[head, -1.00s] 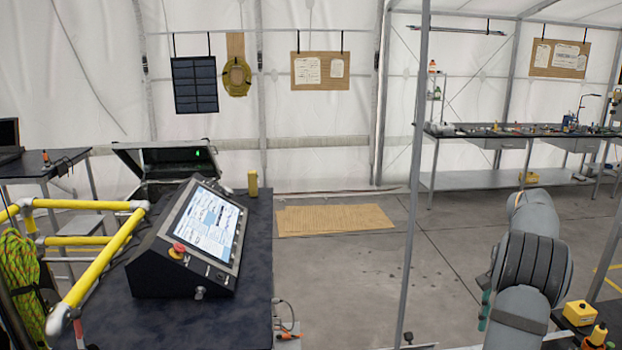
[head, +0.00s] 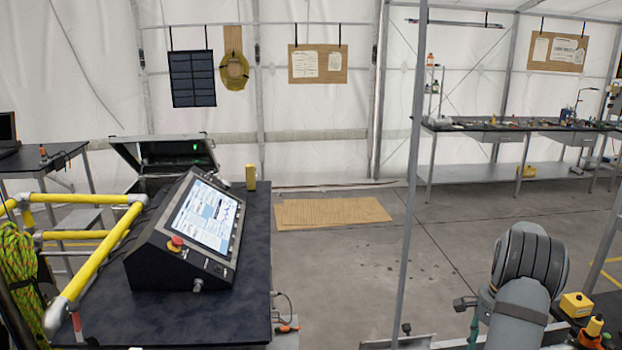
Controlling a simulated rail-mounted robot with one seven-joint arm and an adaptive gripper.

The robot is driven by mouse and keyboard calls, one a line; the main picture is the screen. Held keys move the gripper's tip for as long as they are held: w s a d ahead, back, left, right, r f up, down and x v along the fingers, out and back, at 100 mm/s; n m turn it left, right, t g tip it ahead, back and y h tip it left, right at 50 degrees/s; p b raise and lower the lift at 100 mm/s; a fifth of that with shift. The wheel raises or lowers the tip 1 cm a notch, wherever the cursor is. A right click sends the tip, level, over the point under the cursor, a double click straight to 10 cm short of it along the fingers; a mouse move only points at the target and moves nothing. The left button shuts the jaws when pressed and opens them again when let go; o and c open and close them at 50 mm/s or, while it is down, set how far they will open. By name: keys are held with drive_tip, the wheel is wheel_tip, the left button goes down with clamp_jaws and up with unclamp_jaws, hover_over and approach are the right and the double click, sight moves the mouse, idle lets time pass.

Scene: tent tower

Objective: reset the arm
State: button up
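My arm (head: 530,262) shows at the lower right of the head view as a grey, bent link with dark ribbed bands. It stands in front of the bare floor, left of a yellow box. A small dark part and a teal piece stick out at its left side. I cannot tell what these parts belong to. My gripper's fingers cannot be made out in this view.
A black console (head: 185,232) with a lit screen and red button stands on the dark table (head: 240,325) at left. Yellow rails (head: 105,250) run beside it. A thin grey pole (head: 411,200) stands left of my arm. A yellow box (head: 576,305) is at right.

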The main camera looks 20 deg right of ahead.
drive_tip(key=m, duration=0.5)
drive_tip(key=shift+r+m+p, duration=0.1)
drive_tip(key=shift+m+p, duration=0.3)
drive_tip(key=m+p, duration=0.2)
drive_tip(key=m, duration=0.3)
drive_tip(key=shift+m, duration=0.4)
drive_tip(key=shift+r, duration=0.5)
drive_tip(key=shift+r, duration=0.1)
